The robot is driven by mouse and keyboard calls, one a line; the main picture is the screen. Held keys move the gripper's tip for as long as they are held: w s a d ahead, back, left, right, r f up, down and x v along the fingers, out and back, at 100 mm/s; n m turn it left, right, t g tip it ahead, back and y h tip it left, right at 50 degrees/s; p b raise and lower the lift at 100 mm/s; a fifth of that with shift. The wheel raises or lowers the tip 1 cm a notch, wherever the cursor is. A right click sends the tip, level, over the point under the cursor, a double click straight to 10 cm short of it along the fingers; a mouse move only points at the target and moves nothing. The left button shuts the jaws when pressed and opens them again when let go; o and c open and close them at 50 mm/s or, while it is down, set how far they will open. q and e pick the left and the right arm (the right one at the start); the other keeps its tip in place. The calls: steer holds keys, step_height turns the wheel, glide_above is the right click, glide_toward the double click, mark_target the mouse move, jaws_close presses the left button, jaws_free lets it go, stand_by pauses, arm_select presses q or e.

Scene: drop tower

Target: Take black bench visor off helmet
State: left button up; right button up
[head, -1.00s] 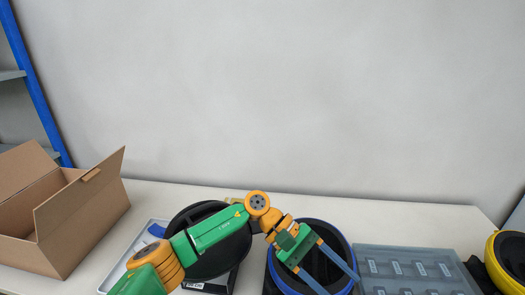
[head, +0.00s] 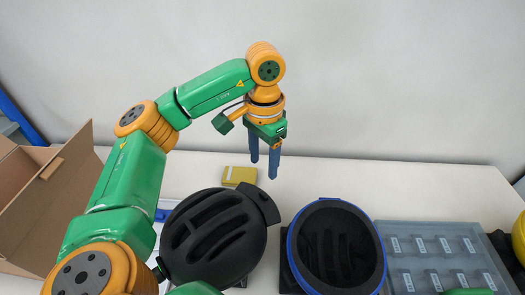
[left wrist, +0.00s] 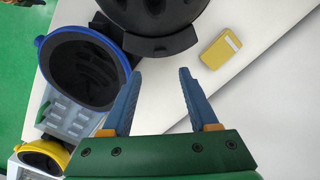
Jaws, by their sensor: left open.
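A black helmet (head: 210,235) with long vents sits on the table in the head view. A dark visor (head: 262,205) is attached at its upper right edge. In the left wrist view the helmet (left wrist: 150,12) is cut off at the top, and the visor (left wrist: 162,46) shows as a dark curved band. My left gripper (head: 264,168) is open and empty, pointing down above and behind the visor. In the left wrist view its blue fingers are apart (left wrist: 160,73), just short of the visor in the picture, with nothing between them. My right gripper is not in view.
A blue-rimmed black shell (head: 335,245) lies open side up, right of the helmet. A grey compartment tray (head: 415,237) is further right. A yellow block (head: 240,176) lies behind the helmet. A cardboard box (head: 50,200) stands left. The table's back strip is mostly clear.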

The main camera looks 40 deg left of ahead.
mark_target(263, 194)
arm_select(q)
steer(key=f, duration=0.1)
steer(key=f+b, duration=0.2)
steer(key=shift+s+d+f, duration=0.15)
steer(key=shift+d, duration=0.1)
steer(key=f+b, duration=0.6)
steer(key=f, duration=0.1)
steer(key=shift+w+a, duration=0.25)
steer(key=shift+a, duration=0.1)
steer(key=shift+d+f+b, duration=0.1)
steer(key=shift+f+b, duration=0.2)
steer(key=shift+f, duration=0.05)
steer(key=c, duration=0.8)
steer(key=shift+c, duration=0.2)
steer(key=shift+r, duration=0.1)
